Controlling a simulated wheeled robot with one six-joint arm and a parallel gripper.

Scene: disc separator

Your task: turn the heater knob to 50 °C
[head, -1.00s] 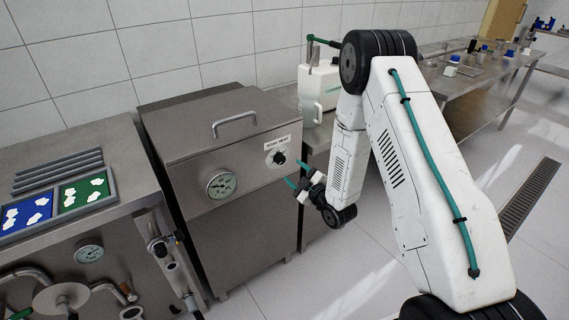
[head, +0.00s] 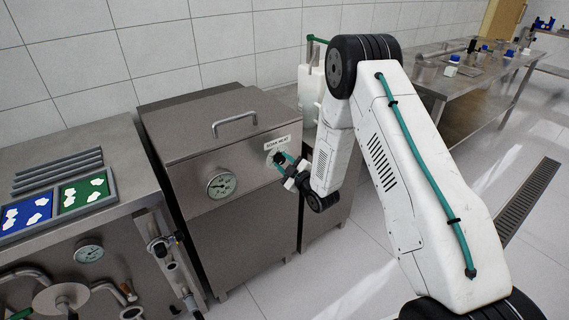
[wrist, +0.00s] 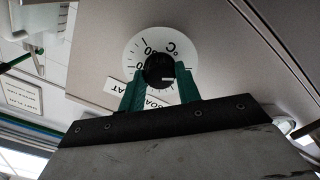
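The heater knob (wrist: 158,70) is a black round knob on a white dial plate (wrist: 133,48) marked in °C. The dial shows upside down in the wrist view. A short white line shows on the knob; I cannot tell which value it marks. In the head view, my gripper (head: 281,161) hides most of the knob, below the heater label (head: 283,142). In the wrist view, my gripper (wrist: 160,74) is open, with one teal fingertip on each side of the knob. Whether the fingertips touch it is not clear.
The knob sits on the front of a steel tank with a lid handle (head: 235,124) and a round gauge (head: 221,183). A bench with blue and green trays (head: 85,193) stands at left. A white canister (head: 311,90) stands behind my arm.

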